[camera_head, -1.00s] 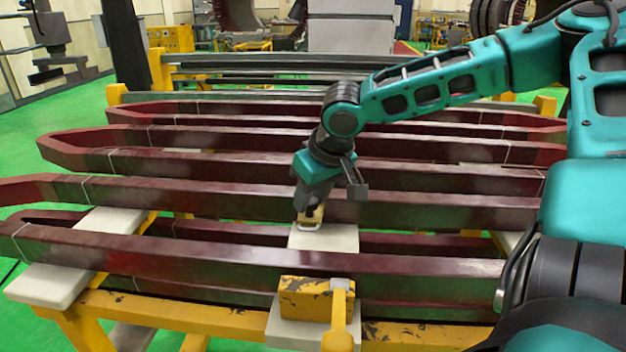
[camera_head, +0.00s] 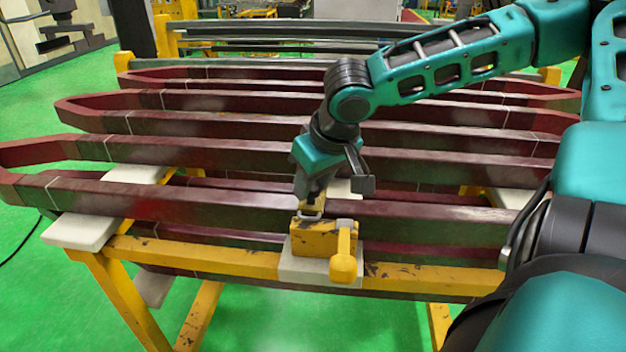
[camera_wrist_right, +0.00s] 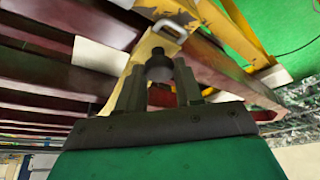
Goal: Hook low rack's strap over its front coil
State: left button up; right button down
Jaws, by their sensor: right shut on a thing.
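My right gripper (camera_head: 311,196) is shut on a dark knob on the yellow strap (camera_wrist_right: 137,72), seen between its fingers in the right wrist view. The strap's end carries a pale metal loop (camera_wrist_right: 168,28). In the head view the loop (camera_head: 310,215) shows just below the fingers, at the front coil's top and close to the yellow block. I cannot tell whether it touches either. The front coil (camera_head: 150,204) is a long dark red bar across the low rack (camera_head: 190,255), a yellow frame. My left gripper is not in view.
The yellow block (camera_head: 315,238) with a rounded lever (camera_head: 344,262) sits on a pale pad at the rack's front rail. More coils (camera_head: 180,146) lie in rows behind, with narrow gaps. Green floor (camera_head: 265,325) is free in front.

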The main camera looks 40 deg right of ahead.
jog(key=shift+s+a+f, duration=0.1)
jog(key=shift+a, duration=0.05)
jog(key=c, duration=0.8)
grip_release()
jog(key=shift+o, duration=0.2)
jog(key=shift+s+r, duration=0.1)
jog(key=shift+r, duration=0.45)
jog(key=p+v, duration=0.2)
jog(key=v, duration=1)
